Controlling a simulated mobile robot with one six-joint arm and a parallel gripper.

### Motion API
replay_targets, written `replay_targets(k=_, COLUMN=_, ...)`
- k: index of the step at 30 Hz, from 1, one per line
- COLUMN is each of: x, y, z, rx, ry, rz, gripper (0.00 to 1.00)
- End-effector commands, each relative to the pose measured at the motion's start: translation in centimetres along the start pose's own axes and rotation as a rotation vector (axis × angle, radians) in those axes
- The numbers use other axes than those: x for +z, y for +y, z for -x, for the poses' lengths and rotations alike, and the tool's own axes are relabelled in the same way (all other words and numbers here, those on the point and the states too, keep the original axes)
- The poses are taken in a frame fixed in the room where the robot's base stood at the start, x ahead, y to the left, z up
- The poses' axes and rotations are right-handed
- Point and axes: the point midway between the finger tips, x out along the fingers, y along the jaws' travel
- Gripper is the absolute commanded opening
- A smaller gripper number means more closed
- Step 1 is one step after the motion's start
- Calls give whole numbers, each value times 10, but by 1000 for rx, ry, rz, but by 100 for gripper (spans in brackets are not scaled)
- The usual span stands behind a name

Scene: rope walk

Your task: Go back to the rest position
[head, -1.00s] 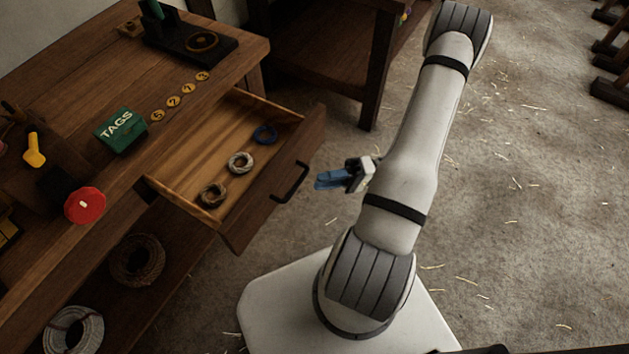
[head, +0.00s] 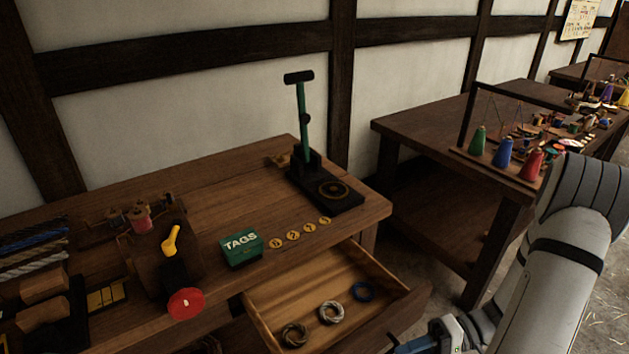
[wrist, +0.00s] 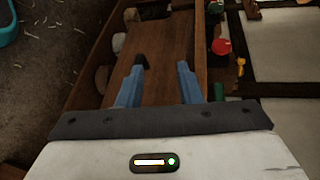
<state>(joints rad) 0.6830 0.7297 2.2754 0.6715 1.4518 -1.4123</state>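My gripper (head: 412,346) shows at the bottom edge of the head view, just outside the front of an open drawer (head: 405,308). In the wrist view its two blue fingers (wrist: 158,76) are spread apart with nothing seen between them. My grey-white arm rises at the right of the head view. The drawer's handle is out of the head view.
The workbench (head: 225,210) carries a green TAGS box (head: 242,247), yellow numbered discs (head: 292,236), a green-levered press (head: 303,125) and a red knob (head: 186,304). A second table (head: 425,125) with coloured cones stands behind my arm. Floor shows at right.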

Motion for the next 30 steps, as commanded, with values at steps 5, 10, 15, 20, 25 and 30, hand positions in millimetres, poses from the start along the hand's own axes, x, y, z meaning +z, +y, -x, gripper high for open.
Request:
replay_targets(k=5, x=6, y=-42, z=-4, rx=271, ry=-142, rz=-71, gripper=32)
replay_targets(k=10, x=11, y=-76, z=-5, rx=540, ry=-194, rz=-122, gripper=32)
replay_targets(k=15, x=15, y=-109, z=-4, rx=805, ry=-169, rz=-137, gripper=32)
replay_targets(k=20, x=17, y=-143, z=-1, rx=1030, ry=-73, rz=-117, gripper=32)
replay_targets(k=25, x=18, y=-181, z=2, rx=1216, ry=91, rz=-59, gripper=32)
replay_targets(k=30, x=20, y=-212, z=4, rx=1315, ry=260, rz=5, gripper=32)
